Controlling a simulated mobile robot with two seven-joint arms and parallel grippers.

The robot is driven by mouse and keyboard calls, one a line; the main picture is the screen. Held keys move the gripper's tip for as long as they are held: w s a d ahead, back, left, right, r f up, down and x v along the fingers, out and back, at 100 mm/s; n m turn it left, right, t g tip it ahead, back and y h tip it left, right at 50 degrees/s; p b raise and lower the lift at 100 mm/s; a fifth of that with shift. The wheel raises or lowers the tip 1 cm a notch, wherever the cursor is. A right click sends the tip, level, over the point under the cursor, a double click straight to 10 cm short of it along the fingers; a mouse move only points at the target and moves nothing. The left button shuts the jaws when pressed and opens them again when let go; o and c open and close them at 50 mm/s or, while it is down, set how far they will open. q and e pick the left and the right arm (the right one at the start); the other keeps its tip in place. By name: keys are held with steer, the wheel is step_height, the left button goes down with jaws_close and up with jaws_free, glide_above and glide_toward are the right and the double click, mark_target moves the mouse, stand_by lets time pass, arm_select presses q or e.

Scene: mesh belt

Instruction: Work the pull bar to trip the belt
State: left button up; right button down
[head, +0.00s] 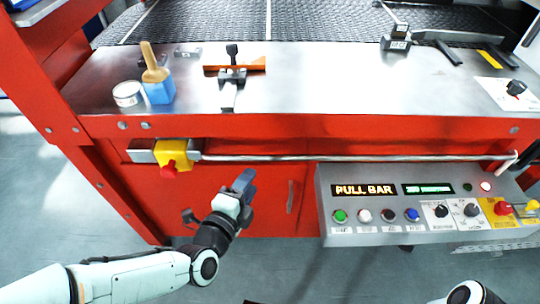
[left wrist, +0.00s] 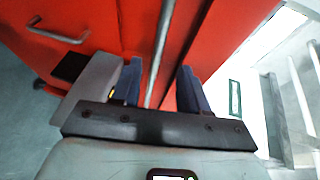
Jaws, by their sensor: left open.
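The pull bar (head: 350,157) is a long thin grey metal rod running along the front of the red machine frame, below the steel top. A yellow block with a red button (head: 172,155) sits at its left end. My left gripper (head: 243,183) is open and empty, just below and in front of the bar's left part. In the left wrist view, the bar (left wrist: 159,50) shows beyond and between the two open fingers (left wrist: 160,88); I cannot tell the exact distance. My right gripper is out of view; only a piece of my right arm shows at bottom right.
A control panel (head: 330,225) with a lit "PULL BAR" sign, buttons and knobs juts out at right below the bar. On the steel top (head: 310,85) are a brush (head: 157,80), a white tub (head: 127,94) and a clamp (head: 231,75). The mesh belt (head: 330,20) lies behind.

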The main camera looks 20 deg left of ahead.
mark_target(265, 160)
arm_select(q)
steer(key=p+x, duration=0.1)
steer(key=x, duration=1)
steer(key=shift+w+f+p, duration=0.1)
steer(key=shift+w+p, duration=0.2)
steer(key=shift+p, duration=0.1)
steer(key=shift+w, duration=0.7)
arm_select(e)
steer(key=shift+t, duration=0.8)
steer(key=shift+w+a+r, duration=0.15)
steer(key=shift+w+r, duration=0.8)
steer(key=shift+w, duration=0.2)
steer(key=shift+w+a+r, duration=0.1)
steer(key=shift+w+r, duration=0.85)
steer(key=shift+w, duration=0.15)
